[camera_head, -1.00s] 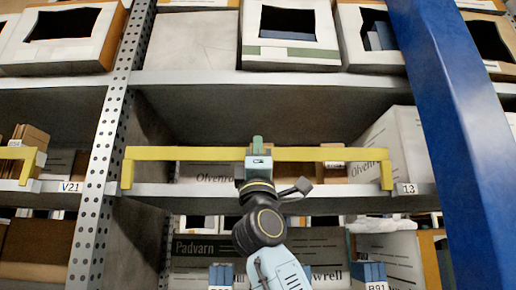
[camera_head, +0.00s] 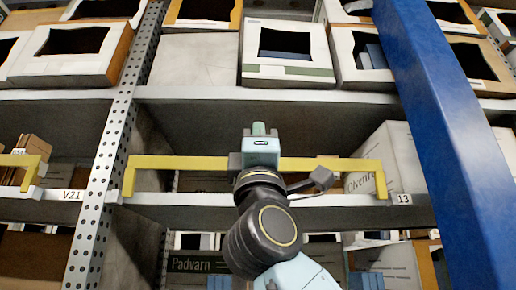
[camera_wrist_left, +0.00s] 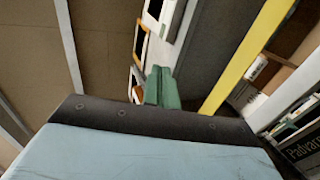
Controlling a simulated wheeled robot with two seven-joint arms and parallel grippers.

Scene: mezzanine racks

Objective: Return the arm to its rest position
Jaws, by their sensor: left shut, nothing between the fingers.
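My left arm rises from the bottom of the head view, in front of the rack. My left gripper (camera_head: 259,129) is at its upper end, with green fingers close together and nothing between them. It shows in front of the yellow bar (camera_head: 330,164) in that view; I cannot tell the gap between them. In the left wrist view the green fingers (camera_wrist_left: 161,88) are together and empty, with the yellow bar to their right. My right gripper is not in view.
A blue post (camera_head: 447,140) slants down the right side. A perforated grey upright (camera_head: 104,170) stands at left. Open-fronted boxes (camera_head: 288,52) line the upper shelf. A white carton (camera_head: 385,160) stands behind the bar's right end.

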